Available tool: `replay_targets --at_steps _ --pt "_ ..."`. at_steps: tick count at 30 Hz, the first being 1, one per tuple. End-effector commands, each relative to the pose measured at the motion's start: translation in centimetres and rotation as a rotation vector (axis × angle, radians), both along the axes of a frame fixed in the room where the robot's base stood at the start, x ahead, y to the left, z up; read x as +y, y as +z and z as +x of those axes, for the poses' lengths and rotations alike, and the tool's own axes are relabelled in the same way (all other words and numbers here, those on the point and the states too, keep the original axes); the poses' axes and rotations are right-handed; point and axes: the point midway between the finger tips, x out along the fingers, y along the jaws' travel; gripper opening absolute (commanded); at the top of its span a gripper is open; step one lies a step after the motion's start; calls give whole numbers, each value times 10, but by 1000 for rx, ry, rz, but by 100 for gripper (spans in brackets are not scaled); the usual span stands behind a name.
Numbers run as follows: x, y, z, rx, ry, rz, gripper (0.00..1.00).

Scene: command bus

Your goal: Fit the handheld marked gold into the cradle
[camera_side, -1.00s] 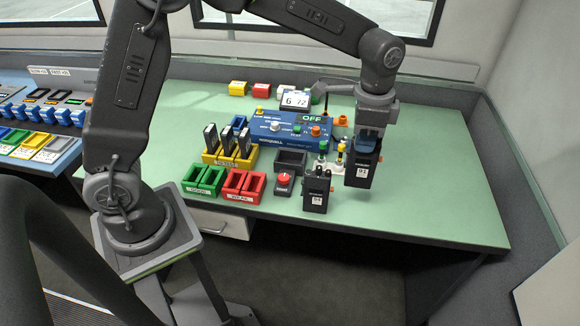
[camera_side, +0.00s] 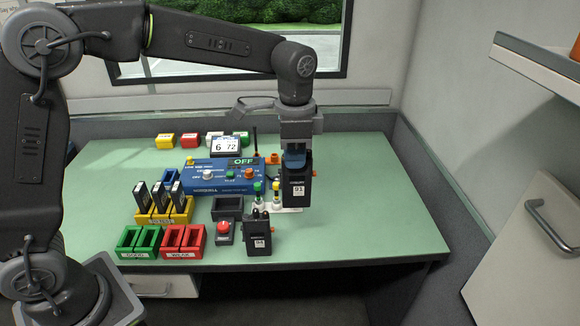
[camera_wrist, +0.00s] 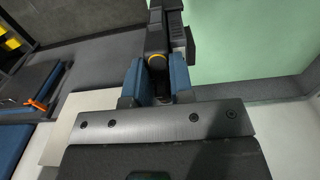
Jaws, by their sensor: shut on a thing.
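My gripper (camera_side: 293,158) has blue fingers shut on a black handheld (camera_side: 297,188) with a white label that seems to read 91. It hangs upright at the right of the blue console; whether it touches the table is unclear. In the wrist view, my gripper (camera_wrist: 157,85) holds the black handheld (camera_wrist: 157,40), which shows a yellow-gold ring. A second black handheld (camera_side: 260,239), with a white label, stands at the front of the table. An empty dark open-topped box (camera_side: 227,207), possibly the cradle, lies left of the held handheld, before the console.
The blue console (camera_side: 217,178) reads OFF. Green-topped (camera_side: 257,188) and yellow-topped (camera_side: 277,187) posts stand close left of the held handheld. A red knob (camera_side: 223,226), green bins (camera_side: 138,241), red bins (camera_side: 183,239) and a yellow rack (camera_side: 163,212) lie left. The table's right is clear.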

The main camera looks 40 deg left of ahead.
Motion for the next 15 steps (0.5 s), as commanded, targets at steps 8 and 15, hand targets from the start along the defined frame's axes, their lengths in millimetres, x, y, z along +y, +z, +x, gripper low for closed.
replay_targets --at_steps 8,15 --pt "33 1 2 -2 4 -1 0" --pt "83 2 -2 -1 7 0 0"
